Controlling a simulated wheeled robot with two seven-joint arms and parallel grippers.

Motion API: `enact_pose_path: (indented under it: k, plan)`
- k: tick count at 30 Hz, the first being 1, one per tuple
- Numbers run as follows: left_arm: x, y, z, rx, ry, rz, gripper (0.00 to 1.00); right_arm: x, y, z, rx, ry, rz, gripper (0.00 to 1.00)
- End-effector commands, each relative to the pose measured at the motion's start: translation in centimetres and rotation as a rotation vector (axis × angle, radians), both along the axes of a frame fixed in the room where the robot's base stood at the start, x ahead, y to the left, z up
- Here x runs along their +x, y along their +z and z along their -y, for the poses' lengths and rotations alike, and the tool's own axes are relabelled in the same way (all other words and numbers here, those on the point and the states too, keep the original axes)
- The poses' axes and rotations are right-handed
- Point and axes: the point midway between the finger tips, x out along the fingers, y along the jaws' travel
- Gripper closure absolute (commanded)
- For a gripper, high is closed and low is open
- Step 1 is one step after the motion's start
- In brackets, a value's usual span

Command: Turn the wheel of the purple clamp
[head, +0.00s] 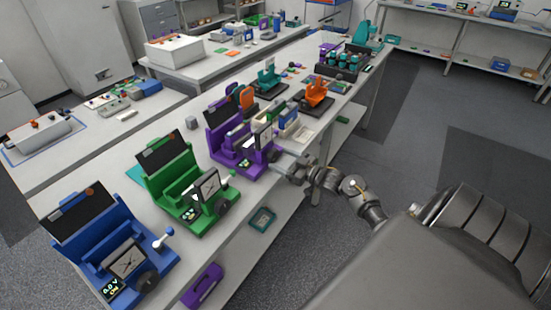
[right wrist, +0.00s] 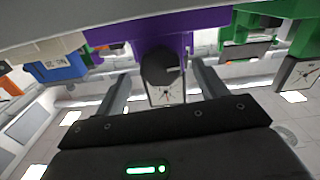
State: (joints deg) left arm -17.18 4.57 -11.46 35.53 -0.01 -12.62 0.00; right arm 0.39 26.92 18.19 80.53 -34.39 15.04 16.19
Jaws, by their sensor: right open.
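The purple clamp (head: 222,137) stands on the long bench, beyond the green one in the head view. Its dial shows on its front. My right gripper (head: 283,163) is at the clamp's front right side and seems to cover its wheel there. In the right wrist view the dark round wheel (right wrist: 160,68) shows against the purple body (right wrist: 182,42), with the dial behind it. The right gripper's open fingers (right wrist: 158,77) stand to either side of the wheel, with visible gaps. I cannot tell whether either finger touches it. My left gripper is in neither view.
A green clamp (head: 172,178) and a blue clamp (head: 95,243) stand nearer on the bench, each with its own dark wheel. An orange device (head: 317,92) and a dark rack of bottles (head: 328,70) stand farther along. The floor right of the bench is clear.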

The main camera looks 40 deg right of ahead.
Motion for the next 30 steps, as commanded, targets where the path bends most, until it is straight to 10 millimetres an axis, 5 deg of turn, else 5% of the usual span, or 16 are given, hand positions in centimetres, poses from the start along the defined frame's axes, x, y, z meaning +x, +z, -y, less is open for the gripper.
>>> enact_pose_path:
  k: [6, 12, 30]
  plan:
    - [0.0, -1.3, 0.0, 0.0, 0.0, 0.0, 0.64, -4.3, -0.4, 1.2, -0.002, 0.001, -0.003, 0.29]
    - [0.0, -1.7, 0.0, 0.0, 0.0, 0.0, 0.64, -6.4, -0.2, 1.9, 0.0, 0.001, -0.001, 0.29]
    - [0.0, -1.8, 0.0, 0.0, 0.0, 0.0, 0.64, -6.8, 0.0, 2.0, 0.001, 0.001, 0.0, 0.29]
